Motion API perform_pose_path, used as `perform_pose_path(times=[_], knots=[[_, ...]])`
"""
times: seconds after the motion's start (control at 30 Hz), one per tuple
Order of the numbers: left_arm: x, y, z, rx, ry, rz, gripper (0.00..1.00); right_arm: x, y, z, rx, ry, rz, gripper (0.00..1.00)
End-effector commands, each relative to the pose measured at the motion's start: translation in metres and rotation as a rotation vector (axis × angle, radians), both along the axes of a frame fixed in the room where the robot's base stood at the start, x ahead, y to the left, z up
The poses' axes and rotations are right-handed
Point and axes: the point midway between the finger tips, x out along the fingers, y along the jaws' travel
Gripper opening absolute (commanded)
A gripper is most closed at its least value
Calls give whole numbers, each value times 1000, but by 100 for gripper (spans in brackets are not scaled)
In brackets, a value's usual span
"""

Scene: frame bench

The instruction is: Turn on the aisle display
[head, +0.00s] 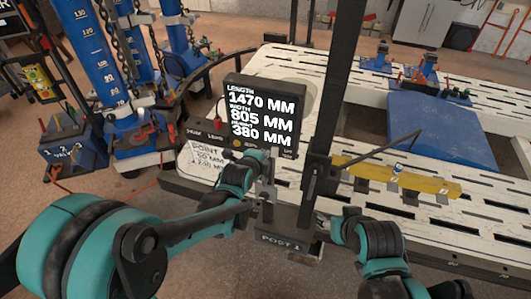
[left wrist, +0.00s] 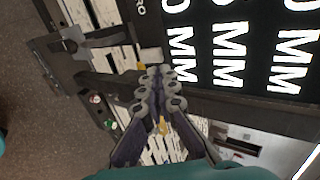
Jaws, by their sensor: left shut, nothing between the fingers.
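The aisle display (head: 262,112) is a dark box on the frame bench. Its screen is lit with white text: length 1470 MM, width 805 MM and 380 MM. Small controls and labels line the panel (head: 230,143) under the screen. My left gripper (head: 266,178) is in front of and below this panel, and its fingers partly cover the view there. In the left wrist view its fingers (left wrist: 158,92) are closed together and empty, with the lit screen (left wrist: 235,45) to the upper right. My right gripper (head: 338,228) is by the dark post, its fingers not clear.
A dark upright post (head: 325,130) with a base marked POST 1 (head: 285,240) stands right of the display. Blue cylinders with chains (head: 88,50) stand at the left.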

Motion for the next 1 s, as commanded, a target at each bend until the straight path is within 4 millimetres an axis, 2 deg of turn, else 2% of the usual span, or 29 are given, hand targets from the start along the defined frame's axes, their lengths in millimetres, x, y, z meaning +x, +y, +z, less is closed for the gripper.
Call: perform_pose_path(times=[0.1, 0.33, 1.0], knots=[[-16, 5, 18, 0, 0, 0, 0, 0, 0, 6, 0, 0, 0, 51], [-36, 12, 36, 0, 0, 0, 0, 0, 0, 12, 0, 0, 0, 51], [-41, 14, 39, -6, 4, 7, 0, 0, 0, 11, 0, 0, 0, 51]])
